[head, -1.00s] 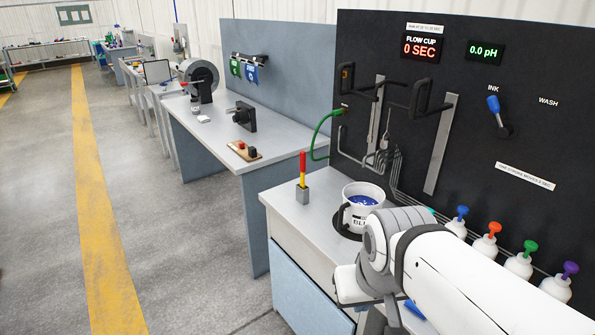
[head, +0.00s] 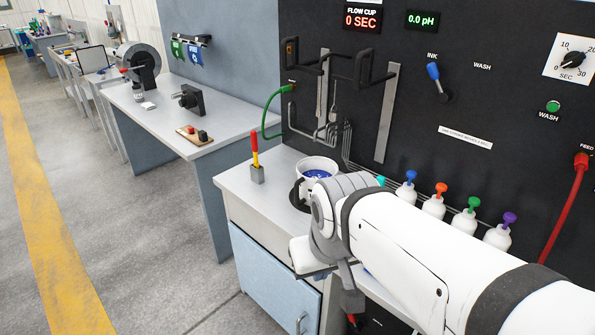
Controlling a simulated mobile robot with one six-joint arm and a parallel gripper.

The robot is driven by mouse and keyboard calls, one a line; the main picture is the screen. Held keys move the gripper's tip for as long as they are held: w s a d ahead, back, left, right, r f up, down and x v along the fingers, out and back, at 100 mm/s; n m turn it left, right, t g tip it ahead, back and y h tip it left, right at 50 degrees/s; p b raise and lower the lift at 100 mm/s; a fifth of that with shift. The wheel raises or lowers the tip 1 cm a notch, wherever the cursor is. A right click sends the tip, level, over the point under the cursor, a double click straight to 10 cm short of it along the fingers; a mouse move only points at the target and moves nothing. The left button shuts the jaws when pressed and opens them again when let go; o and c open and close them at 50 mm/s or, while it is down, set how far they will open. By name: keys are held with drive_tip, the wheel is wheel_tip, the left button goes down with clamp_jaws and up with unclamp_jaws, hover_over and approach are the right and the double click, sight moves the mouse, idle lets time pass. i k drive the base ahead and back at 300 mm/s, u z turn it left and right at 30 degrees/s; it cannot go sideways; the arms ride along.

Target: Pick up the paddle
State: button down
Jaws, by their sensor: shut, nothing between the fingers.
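I cannot identify the paddle with certainty. A red-and-yellow stick (head: 254,150) stands upright in a small grey block (head: 257,174) at the left end of the near bench. A white cup with blue ink (head: 317,168) stands behind my wrist, partly hidden by it. My gripper (head: 349,292) points down below the wrist at the bench's front, to the right of and nearer than the stick, apart from it. Only a dark part of it shows, with a small red tip beneath it; the fingertips are unclear. It appears shut and holds nothing that I can see.
White bottles with coloured tops (head: 434,205) line the bench along the black panel (head: 470,105). A red hose (head: 568,205) hangs at the right. A second bench (head: 215,115) stands further left. The grey floor (head: 110,190) beside the benches is clear.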

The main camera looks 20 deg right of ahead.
sight(254, 135)
drive_tip(key=u, duration=1.45)
drive_tip(key=i, duration=3.65)
drive_tip(key=z, duration=2.8)
